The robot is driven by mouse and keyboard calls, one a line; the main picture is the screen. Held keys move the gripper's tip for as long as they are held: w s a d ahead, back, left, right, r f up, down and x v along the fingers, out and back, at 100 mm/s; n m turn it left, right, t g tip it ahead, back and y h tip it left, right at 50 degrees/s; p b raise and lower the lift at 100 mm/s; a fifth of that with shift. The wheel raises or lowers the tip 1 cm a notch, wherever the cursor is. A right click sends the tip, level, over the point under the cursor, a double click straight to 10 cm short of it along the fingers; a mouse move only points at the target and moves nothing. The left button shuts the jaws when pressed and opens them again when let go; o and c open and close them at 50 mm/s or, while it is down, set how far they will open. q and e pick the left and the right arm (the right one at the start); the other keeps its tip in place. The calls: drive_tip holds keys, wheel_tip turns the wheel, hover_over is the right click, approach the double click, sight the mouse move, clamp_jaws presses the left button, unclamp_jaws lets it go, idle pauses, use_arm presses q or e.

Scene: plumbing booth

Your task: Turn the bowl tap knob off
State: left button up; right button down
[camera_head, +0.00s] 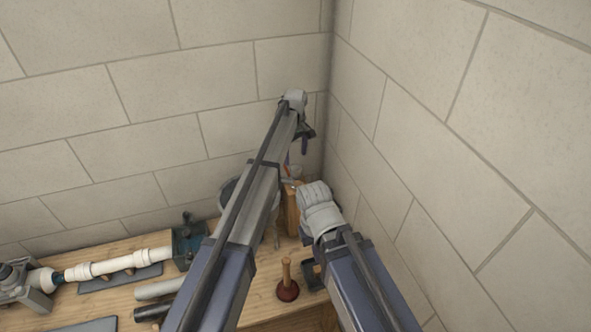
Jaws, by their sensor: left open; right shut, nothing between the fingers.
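A grey metal bowl (229,190) stands on the bench by the back wall, mostly hidden behind my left arm. A small orange-red piece (291,182) shows between my two arms, close to the corner; I cannot tell whether it belongs to the tap. The tap knob cannot be made out clearly. My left gripper (302,148) is open and empty, high in front of the wall corner, above and to the right of the bowl. My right gripper is lower, largely hidden by its wrist (318,205); it is shut with nothing seen in it, right of the bowl.
A plunger (287,283) with a wooden handle stands on the wooden bench (262,297) between my arms. White pipe (120,263) and a dark green vise-like tool (188,243) lie to the left. Block walls meet just right of my grippers, leaving little room there.

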sight(296, 167)
use_arm(q)
wheel_tip(296, 167, down, 8)
drive_tip(key=b, duration=0.7)
drive_tip(key=shift+r, duration=0.2)
drive_tip(key=c, duration=1.4)
